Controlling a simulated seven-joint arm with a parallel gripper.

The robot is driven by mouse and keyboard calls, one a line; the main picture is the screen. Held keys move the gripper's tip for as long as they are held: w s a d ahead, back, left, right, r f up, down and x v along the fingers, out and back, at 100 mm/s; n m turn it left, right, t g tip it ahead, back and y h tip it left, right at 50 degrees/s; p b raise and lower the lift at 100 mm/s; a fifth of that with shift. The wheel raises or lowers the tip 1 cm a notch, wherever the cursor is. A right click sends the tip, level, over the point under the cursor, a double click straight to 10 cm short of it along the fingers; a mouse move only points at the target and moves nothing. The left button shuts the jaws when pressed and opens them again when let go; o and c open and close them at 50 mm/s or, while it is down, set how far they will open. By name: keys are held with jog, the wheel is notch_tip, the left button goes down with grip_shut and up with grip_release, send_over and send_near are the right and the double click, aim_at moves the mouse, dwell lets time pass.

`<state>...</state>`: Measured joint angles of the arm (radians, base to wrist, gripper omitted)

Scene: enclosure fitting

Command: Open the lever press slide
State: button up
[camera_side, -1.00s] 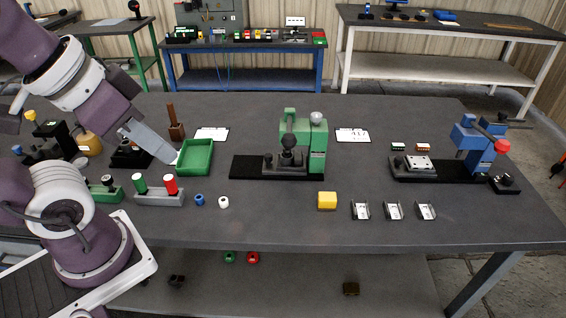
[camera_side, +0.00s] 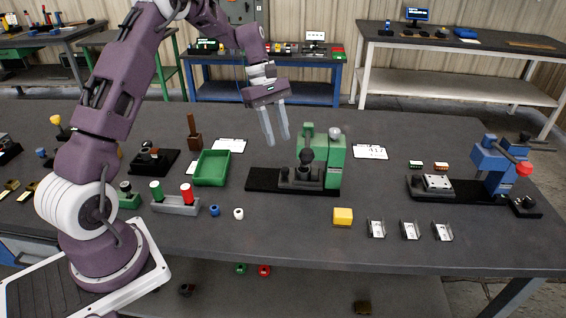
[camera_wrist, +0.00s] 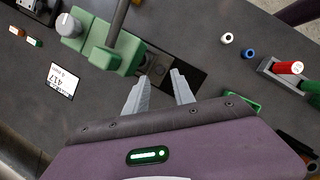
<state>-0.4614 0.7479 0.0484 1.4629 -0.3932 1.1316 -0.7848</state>
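A green press (camera_side: 335,165) stands on a black base plate (camera_side: 263,180) near the middle of the table, with a pale round knob on top. A dark slide block (camera_side: 300,176) with a black ball knob (camera_side: 306,156) sits at its front. The wrist view shows the green press (camera_wrist: 112,52) from above. A blue press (camera_side: 490,160) with a red-knobbed lever (camera_side: 523,168) and a grey plate slide (camera_side: 437,182) stands at the far right. My gripper (camera_side: 278,140) is open and empty, fingers pointing down, above and left of the green press. Its fingers (camera_wrist: 160,88) look apart from everything.
A green tray (camera_side: 212,167) lies to the left of the press. A holder with red and green cylinders (camera_side: 176,204) is nearer. A yellow block (camera_side: 343,216) and several metal brackets (camera_side: 410,231) lie in front. Labels (camera_side: 370,152) lie behind. The table front is mostly clear.

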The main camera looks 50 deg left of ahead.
aim_at(284, 168)
jog(key=shift+n, duration=0.5)
jog(key=x, duration=0.3)
jog(key=a+x, duration=0.1)
jog(key=x, duration=0.5)
jog(key=shift+w+a+f, duration=0.2)
jog(key=shift+a+f, duration=0.1)
jog(key=shift+f, duration=0.05)
jog(key=shift+c, duration=0.2)
grip_shut()
jog(key=shift+a+r, duration=0.1)
